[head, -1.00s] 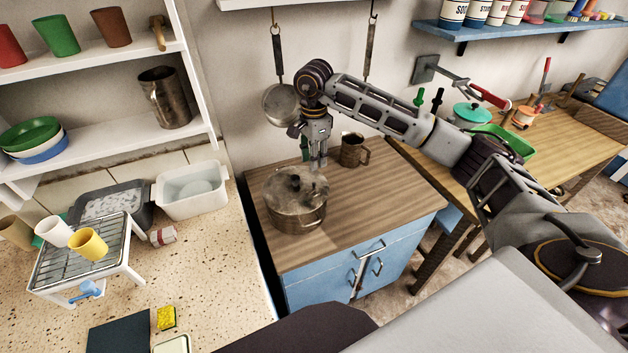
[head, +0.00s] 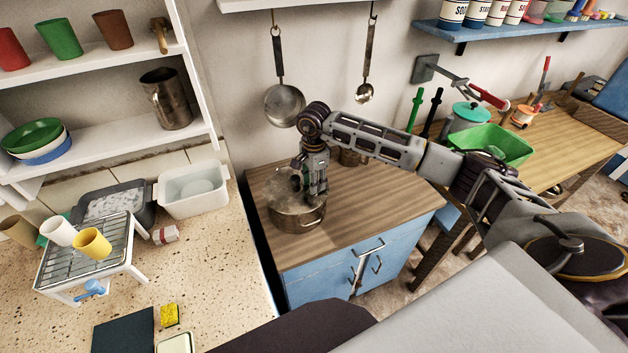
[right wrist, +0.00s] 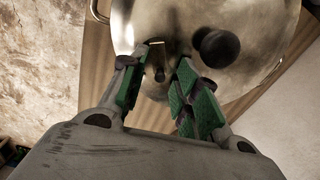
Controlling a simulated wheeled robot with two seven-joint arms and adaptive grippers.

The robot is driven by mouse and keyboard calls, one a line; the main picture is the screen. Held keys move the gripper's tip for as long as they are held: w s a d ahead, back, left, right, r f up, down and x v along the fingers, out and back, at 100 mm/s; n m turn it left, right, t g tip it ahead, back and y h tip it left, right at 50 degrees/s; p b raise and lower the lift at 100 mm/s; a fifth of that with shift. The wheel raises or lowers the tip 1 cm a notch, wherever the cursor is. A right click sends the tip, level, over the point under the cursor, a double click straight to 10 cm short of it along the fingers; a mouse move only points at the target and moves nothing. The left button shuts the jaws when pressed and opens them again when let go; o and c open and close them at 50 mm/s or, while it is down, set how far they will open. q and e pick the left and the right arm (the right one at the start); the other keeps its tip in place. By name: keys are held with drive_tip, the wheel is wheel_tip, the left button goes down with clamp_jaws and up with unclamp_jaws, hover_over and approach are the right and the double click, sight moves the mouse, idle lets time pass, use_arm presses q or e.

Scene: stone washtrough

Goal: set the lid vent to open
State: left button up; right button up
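A metal pot (head: 297,221) with a metal lid (head: 272,188) stands on the wooden top of the blue cabinet. My right gripper (head: 318,194) is low over the right side of the lid and hides part of it. In the right wrist view the lid (right wrist: 255,72) fills the top, with its round dark knob (right wrist: 218,47) right of the fingers. The green-padded fingers of the right gripper (right wrist: 168,75) are apart at the lid. A small dark part shows between them; I cannot tell whether it is the vent or how it is set. My left gripper is out of view.
A metal mug (head: 350,157) stands behind my right gripper, mostly hidden. A pan (head: 284,106) and a ladle (head: 364,92) hang on the wall behind. The cabinet top (head: 375,210) is clear to the right of the pot.

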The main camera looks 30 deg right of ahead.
clamp_jaws()
